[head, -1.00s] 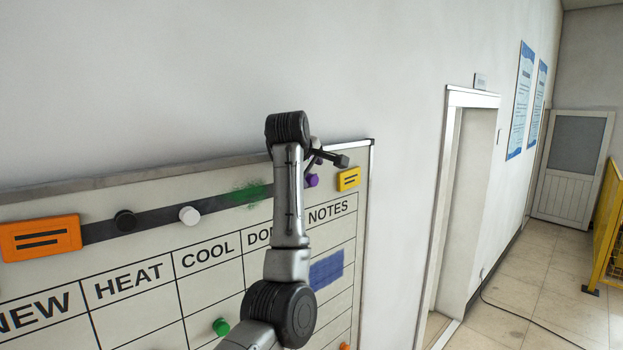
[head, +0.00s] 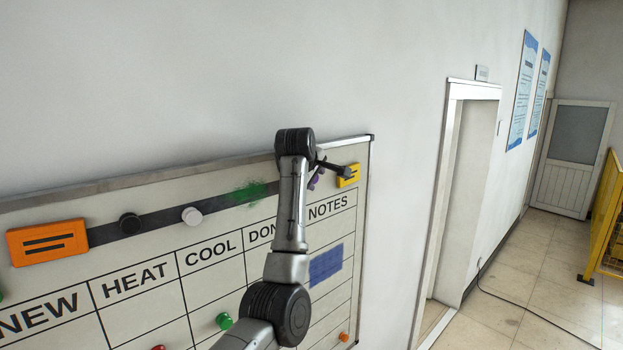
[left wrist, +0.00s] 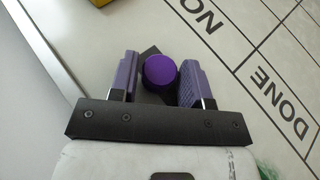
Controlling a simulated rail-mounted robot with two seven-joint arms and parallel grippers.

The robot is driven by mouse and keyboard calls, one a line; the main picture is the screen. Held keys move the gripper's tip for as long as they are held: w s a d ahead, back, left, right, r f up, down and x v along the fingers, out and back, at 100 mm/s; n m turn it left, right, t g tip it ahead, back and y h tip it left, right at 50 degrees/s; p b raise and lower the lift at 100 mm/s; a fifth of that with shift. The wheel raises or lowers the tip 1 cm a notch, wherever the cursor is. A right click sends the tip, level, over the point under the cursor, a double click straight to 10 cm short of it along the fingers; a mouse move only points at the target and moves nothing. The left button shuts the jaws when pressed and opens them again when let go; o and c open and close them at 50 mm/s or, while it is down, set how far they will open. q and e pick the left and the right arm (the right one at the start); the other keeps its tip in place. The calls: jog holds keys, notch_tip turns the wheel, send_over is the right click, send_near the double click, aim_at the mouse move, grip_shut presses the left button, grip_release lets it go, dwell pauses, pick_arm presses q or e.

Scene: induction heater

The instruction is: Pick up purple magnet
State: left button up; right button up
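The purple magnet (left wrist: 160,71) is a round knob on the whiteboard's dark strip, seen in the left wrist view. My left gripper (left wrist: 160,78) is open, with a purple-padded finger on each side of the magnet. A small gap shows at the left finger; the right finger is very close, and I cannot tell if it touches. In the head view my left gripper (head: 318,177) is at the board's upper right, mostly hidden by my arm. The magnet cannot be told apart from the purple pads there. My right gripper is not in view.
A doorway (head: 468,190) lies right of the board.

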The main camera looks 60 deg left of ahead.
pick_arm(q)
jog(key=c, duration=0.6)
jog(key=shift+o, duration=0.2)
notch_tip(320, 180, up, 7)
jog(key=d+b, duration=0.1)
jog(key=b, duration=0.2)
jog(key=w+d+b, duration=0.2)
jog(key=d+b, duration=0.1)
jog(key=d, duration=0.9)
jog(key=w+d+b, duration=0.3)
jog(key=d, duration=1)
jog(key=shift+d, duration=0.25)
